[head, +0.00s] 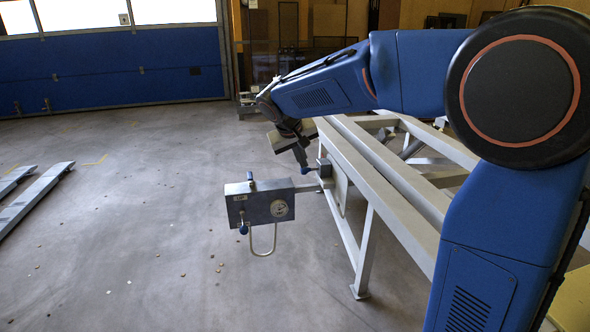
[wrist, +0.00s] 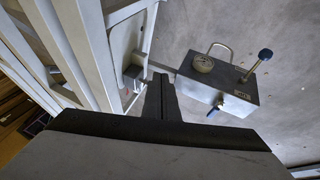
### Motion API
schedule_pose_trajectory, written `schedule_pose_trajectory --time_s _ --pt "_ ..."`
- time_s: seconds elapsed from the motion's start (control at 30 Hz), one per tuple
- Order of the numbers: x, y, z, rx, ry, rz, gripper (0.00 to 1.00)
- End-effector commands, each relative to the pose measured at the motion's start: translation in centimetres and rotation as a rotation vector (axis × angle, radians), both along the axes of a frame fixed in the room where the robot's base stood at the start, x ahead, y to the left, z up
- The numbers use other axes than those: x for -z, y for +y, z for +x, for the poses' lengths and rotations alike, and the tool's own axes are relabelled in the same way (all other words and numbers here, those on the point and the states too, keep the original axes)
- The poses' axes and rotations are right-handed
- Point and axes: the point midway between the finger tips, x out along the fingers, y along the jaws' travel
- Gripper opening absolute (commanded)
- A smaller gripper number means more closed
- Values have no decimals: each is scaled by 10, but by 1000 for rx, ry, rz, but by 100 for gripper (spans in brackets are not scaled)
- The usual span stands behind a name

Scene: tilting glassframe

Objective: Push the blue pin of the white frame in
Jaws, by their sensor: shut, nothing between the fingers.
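The white frame (head: 385,165) stands to the right in the head view and runs along the left of the wrist view (wrist: 75,45). A small blue knob (head: 305,170), which looks like the pin's end, sticks out beside a grey block (head: 325,168) on the frame's near end. In the wrist view the grey block (wrist: 133,74) shows left of my fingertips, but I cannot make out the blue pin there. My gripper (head: 301,157) is shut and empty, with its tips just above the knob; I cannot tell whether they touch. It also shows in the wrist view (wrist: 161,82).
A grey box (head: 260,203) with a round gauge, blue-knobbed levers and a bent handle sticks out from the frame on a bar, close to my gripper. Pale rails (head: 35,195) lie on the floor at far left. The floor between is mostly clear.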

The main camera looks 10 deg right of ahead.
Motion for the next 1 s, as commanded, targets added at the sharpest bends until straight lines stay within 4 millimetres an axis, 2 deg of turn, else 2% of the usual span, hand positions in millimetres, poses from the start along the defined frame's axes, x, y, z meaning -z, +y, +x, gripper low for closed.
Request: schedule_pose_trajectory --time_s 0.03,0.2,0.3,0.43,0.67,1.0 --pt "5 11 17 -4 -2 -12 0" --pt "18 40 64 -12 -26 -52 0" --pt "24 53 83 -15 -37 -67 0" --pt "29 62 96 -17 -47 -77 0" --pt "40 59 105 -17 -49 -81 0" --pt "86 37 130 -17 -48 -81 0"
